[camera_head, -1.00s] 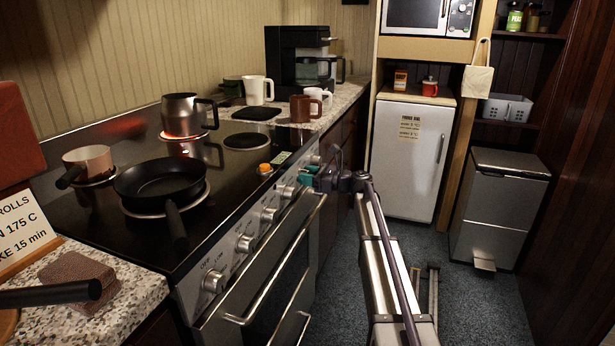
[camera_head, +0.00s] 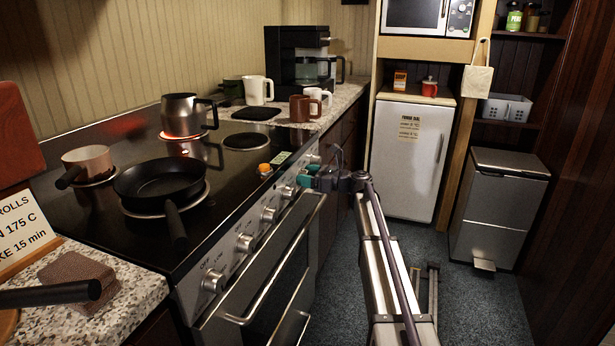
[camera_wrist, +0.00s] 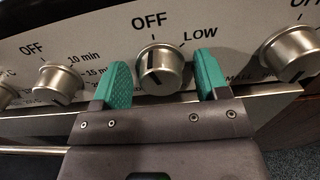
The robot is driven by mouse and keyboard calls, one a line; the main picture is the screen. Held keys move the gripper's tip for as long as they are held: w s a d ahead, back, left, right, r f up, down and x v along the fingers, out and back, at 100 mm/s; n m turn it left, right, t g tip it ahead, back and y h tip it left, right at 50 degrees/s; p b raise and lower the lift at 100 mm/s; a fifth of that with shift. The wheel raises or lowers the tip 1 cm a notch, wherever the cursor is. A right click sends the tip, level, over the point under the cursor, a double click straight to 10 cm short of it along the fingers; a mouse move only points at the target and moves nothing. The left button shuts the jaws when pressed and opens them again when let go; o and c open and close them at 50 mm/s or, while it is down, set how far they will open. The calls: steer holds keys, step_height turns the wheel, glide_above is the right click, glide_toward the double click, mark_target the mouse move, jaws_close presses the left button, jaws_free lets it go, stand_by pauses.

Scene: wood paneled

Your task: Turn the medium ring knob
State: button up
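My gripper (camera_head: 306,176) has two teal fingers and is at the far end of the stove's front panel. In the wrist view my gripper (camera_wrist: 162,80) is open, with one finger on each side of a round silver knob (camera_wrist: 160,66). Small gaps show between the knob and both fingers. This knob has OFF above it and LOW at its upper right; its dark mark is roughly upright. Lettering beside the right finger is partly covered, so I cannot read the ring name fully. Another knob (camera_wrist: 290,52) is to the right, and a timer knob (camera_wrist: 57,83) to the left.
A black frying pan (camera_head: 160,180), a small pot (camera_head: 88,160) and a kettle (camera_head: 181,112) over a glowing ring are on the cooktop. The oven handle (camera_head: 275,265) runs below the panel. A fridge (camera_head: 408,160) and a bin (camera_head: 498,215) stand beyond the open floor.

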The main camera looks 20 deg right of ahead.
steer(key=v, duration=1)
steer(key=shift+s+d, duration=0.25)
steer(key=shift+d, duration=0.05)
